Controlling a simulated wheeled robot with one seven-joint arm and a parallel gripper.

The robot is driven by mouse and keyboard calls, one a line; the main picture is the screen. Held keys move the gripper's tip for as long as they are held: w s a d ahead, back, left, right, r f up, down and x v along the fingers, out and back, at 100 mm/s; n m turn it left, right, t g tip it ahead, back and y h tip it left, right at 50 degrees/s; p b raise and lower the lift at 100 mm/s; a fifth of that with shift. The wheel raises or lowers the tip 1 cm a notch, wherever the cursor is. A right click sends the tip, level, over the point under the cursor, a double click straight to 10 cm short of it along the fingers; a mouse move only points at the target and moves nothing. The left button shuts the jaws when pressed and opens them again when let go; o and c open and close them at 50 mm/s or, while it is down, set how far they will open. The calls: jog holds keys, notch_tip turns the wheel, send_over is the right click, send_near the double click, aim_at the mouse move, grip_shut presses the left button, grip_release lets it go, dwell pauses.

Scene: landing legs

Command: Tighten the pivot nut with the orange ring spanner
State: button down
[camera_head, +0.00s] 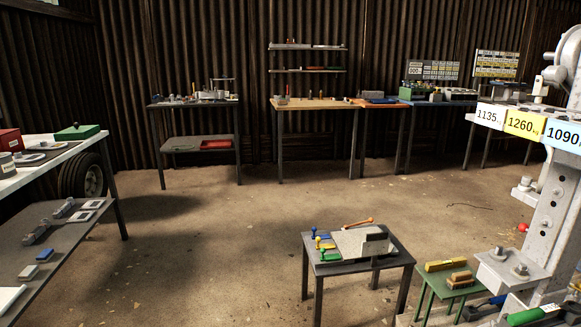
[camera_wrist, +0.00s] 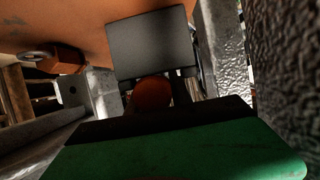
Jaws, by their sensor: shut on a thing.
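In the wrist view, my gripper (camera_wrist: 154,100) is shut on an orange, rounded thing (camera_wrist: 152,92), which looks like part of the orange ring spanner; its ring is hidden. A grey square block (camera_wrist: 148,38) stands just above it, and a dark and green bar (camera_wrist: 180,155) fills the bottom. The grey landing leg (camera_head: 545,215) stands at the right of the head view. I cannot make out the pivot nut, or whether the spanner touches it. My gripper is not seen in the head view.
A small grey table (camera_head: 335,265) holds blue, yellow and green tools and a slim orange-handled one (camera_head: 357,223). A low green stand (camera_head: 440,286) with yellow blocks stands beside the leg. Rough grey metal (camera_wrist: 285,70) is close at the wrist view's right. Open floor lies left.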

jog(key=shift+r, duration=0.15)
jog(key=shift+r+p, duration=1.85)
jog(key=shift+r, duration=1.1)
jog(key=shift+f, duration=0.15)
